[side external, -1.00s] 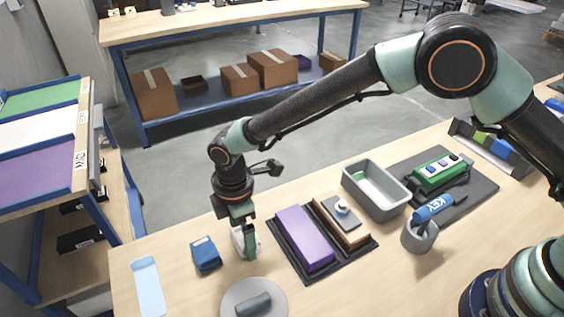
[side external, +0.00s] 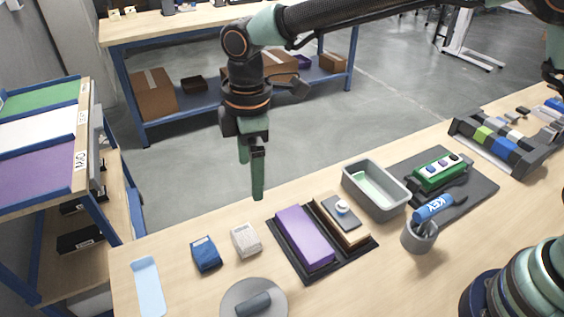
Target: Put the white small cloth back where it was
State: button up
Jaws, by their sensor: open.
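The white small cloth (side external: 246,240) lies folded on the wooden table, between a blue folded cloth (side external: 205,254) on its left and a dark tray (side external: 325,267) on its right. It touches neither of them. My gripper (side external: 251,175) is open and empty, above and behind the white cloth, with its fingers pointing down. The fingers are clear of the cloth.
The dark tray holds a purple block (side external: 303,238) and a brown block. A round grey disc (side external: 273,291) with a dark piece, a light blue strip (side external: 147,287), a grey bin (side external: 398,205) and a grey cup (side external: 419,238) stand around. Bare table shows at the front.

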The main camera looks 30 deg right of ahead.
jog(key=s+d+r+m+t, duration=0.1)
jog(key=d+r+m, duration=0.35)
jog(key=d, duration=0.35)
jog(key=s+d+r+m+t, duration=0.1)
jog(key=d+r+m, duration=0.35)
jog(key=d, duration=0.45)
jog(key=s+d+m+t, duration=0.3)
jog(key=s+d+m, duration=0.4)
jog(key=d, duration=0.5)
jog(key=shift+s+d, duration=0.4)
jog(key=shift+s, duration=0.65)
